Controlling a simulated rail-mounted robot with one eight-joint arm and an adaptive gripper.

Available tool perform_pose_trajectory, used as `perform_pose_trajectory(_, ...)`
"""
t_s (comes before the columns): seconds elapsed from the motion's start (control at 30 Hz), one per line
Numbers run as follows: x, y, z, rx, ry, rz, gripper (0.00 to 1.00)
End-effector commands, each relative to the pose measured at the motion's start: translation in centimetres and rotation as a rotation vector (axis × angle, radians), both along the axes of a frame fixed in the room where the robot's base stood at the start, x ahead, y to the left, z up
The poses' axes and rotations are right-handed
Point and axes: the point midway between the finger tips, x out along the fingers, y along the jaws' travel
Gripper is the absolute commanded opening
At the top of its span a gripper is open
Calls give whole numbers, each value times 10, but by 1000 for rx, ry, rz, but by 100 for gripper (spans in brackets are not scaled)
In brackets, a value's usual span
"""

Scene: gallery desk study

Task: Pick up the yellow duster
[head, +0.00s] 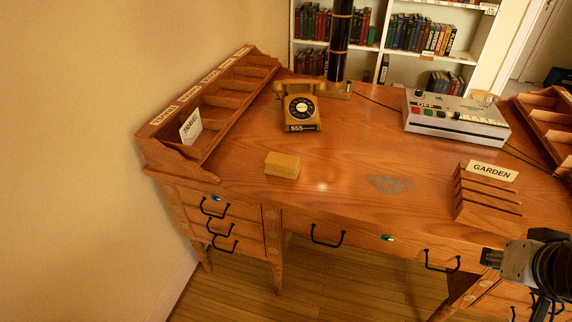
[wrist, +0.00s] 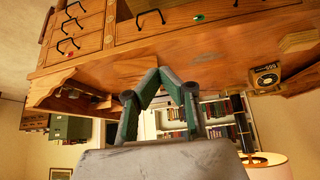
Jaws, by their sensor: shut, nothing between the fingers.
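The yellow duster (head: 282,165) looks like a small folded yellow-tan block. It lies flat on the wooden desk (head: 335,180), left of centre and in front of the telephone. In the wrist view, which is upside down, the duster (wrist: 299,41) shows at the right edge. My gripper (head: 489,257) is at the lower right of the head view, by the desk's front edge and far to the right of the duster. In the wrist view my gripper's fingertips (wrist: 158,73) meet; they are shut and empty.
A yellow telephone (head: 301,107) stands behind the duster. A pigeonhole rack (head: 215,110) lines the desk's left side. A console (head: 456,118) stands back right, with a slotted GARDEN rack (head: 487,195) in front of it. The desktop between duster and GARDEN rack is clear.

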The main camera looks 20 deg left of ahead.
Motion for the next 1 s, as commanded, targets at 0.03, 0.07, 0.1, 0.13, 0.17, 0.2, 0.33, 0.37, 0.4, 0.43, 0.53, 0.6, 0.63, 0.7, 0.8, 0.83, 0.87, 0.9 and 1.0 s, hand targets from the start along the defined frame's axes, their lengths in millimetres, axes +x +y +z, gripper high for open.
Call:
perform_pose_trajectory(0.03,0,0,0,0,0,0,0)
perform_pose_trajectory(0.07,0,0,0,0,0,0,0)
perform_pose_trajectory(0.1,0,0,0,0,0,0,0)
perform_pose_trajectory(0.13,0,0,0,0,0,0,0)
perform_pose_trajectory(0.17,0,0,0,0,0,0,0)
perform_pose_trajectory(0.2,0,0,0,0,0,0,0)
perform_pose_trajectory(0.33,0,0,0,0,0,0,0)
perform_pose_trajectory(0.37,0,0,0,0,0,0,0)
perform_pose_trajectory(0.4,0,0,0,0,0,0,0)
perform_pose_trajectory(0.43,0,0,0,0,0,0,0)
perform_pose_trajectory(0.53,0,0,0,0,0,0,5)
perform_pose_trajectory(0.6,0,0,0,0,0,0,15)
perform_pose_trajectory(0.63,0,0,0,0,0,0,19)
perform_pose_trajectory(0.7,0,0,0,0,0,0,28)
perform_pose_trajectory(0.8,0,0,0,0,0,0,41)
perform_pose_trajectory(0.83,0,0,0,0,0,0,45)
perform_pose_trajectory(0.87,0,0,0,0,0,0,49)
perform_pose_trajectory(0.9,0,0,0,0,0,0,55)
perform_pose_trajectory(1.0,0,0,0,0,0,0,67)
